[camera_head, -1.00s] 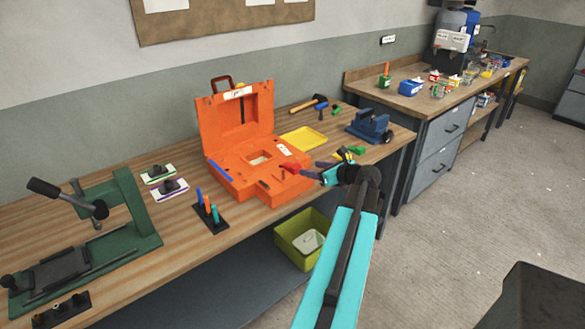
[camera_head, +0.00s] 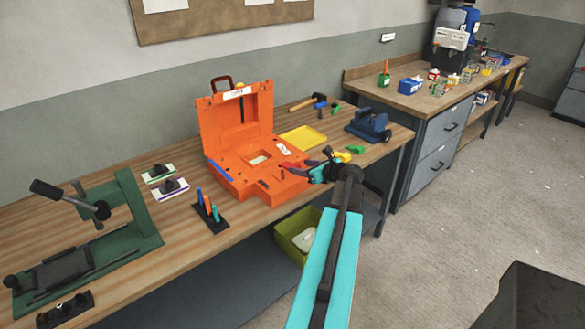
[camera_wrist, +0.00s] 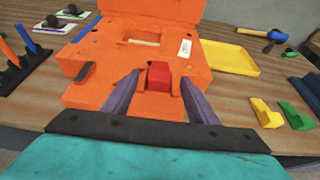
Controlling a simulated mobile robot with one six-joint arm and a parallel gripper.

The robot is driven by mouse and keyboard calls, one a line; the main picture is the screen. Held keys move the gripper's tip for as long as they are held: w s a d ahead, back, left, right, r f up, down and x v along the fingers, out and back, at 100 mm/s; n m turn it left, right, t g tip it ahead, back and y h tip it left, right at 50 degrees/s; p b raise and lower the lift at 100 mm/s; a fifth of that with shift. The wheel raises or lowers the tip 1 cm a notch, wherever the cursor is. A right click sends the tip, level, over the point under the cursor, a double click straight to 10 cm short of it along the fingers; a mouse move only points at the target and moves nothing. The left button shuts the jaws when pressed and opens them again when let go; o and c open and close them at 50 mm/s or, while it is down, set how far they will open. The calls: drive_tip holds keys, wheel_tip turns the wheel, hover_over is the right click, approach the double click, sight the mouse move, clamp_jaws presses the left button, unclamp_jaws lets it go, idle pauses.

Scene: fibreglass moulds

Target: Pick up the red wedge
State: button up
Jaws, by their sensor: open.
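The red wedge (camera_wrist: 158,75) shows in the wrist view at the front edge of the open orange case (camera_wrist: 110,58), between two small orange tabs. My gripper (camera_wrist: 160,82) is open, with one dark finger on each side of the wedge and visible gaps between. I cannot tell how high the fingers are above the case. In the head view my gripper (camera_head: 320,169) is over the right front of the orange case (camera_head: 237,118), and it mostly hides the wedge there.
A yellow wedge (camera_wrist: 266,113) and a green wedge (camera_wrist: 296,116) lie on the bench to the right. A yellow tray (camera_wrist: 228,57) is behind them. A blue vice (camera_head: 369,126) stands further right. A rack of coloured pegs (camera_head: 209,212) stands left of the case.

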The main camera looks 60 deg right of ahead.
sight(296, 166)
drive_tip(key=p+x, duration=0.1)
drive_tip(key=x, duration=0.2)
drive_tip(key=shift+w+d+p, duration=0.15)
drive_tip(key=shift+w+p, duration=0.1)
drive_tip(key=shift+p, duration=0.05)
drive_tip(key=shift+w+f, duration=0.3)
drive_tip(key=shift+w, duration=0.05)
drive_tip(key=c, duration=1.1)
drive_tip(key=shift+r, duration=0.2)
drive_tip(key=shift+r+b, duration=0.6)
drive_tip(key=shift+r, duration=0.5)
drive_tip(key=f+b+v, duration=0.1)
drive_tip(key=v, duration=0.4)
drive_tip(key=s+f+b+v, duration=0.1)
drive_tip(key=b+v, duration=0.1)
drive_tip(key=v, duration=0.3)
drive_tip(key=f+b+v, duration=0.1)
drive_tip(key=v, duration=0.4)
drive_tip(key=shift+s, duration=0.6)
drive_tip(key=shift+d, duration=0.1)
